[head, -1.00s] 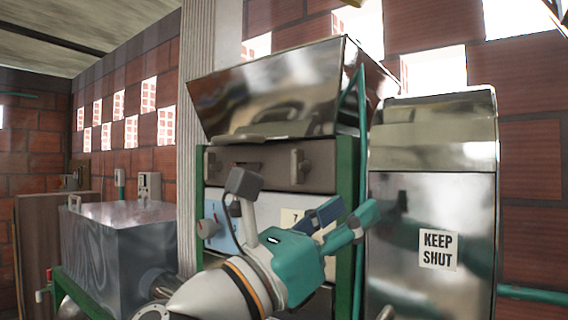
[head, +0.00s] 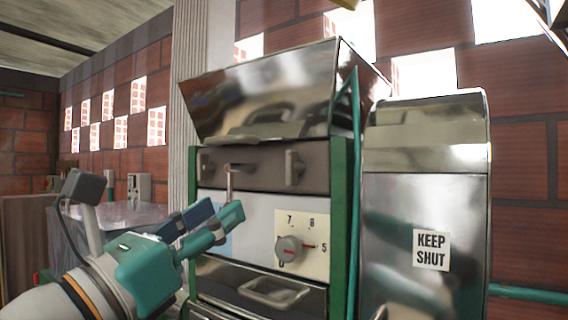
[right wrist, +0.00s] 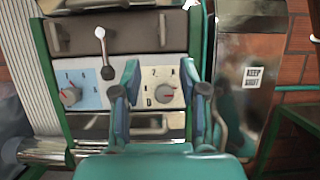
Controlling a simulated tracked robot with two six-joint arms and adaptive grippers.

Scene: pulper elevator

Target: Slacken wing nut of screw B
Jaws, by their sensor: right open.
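Two upright, wing-like pieces stand on the dark panel (head: 262,168) of the machine, a left one (head: 208,164) and a right one (head: 293,167). In the right wrist view they also show, the left one (right wrist: 54,38) and the right one (right wrist: 162,30). I see no letter that tells which is screw B. My right gripper (head: 220,213) is open and empty, in front of the pale panel and below the dark panel. In the right wrist view its fingers (right wrist: 160,82) stand apart on either side of the numbered dial. My left gripper is not in view.
A red-and-grey numbered dial (head: 289,249), a lever (head: 229,183) and a drawer handle (head: 272,291) stick out from the machine front. A steel cabinet marked KEEP SHUT (head: 428,215) stands to the right. A green post (head: 342,200) edges the machine.

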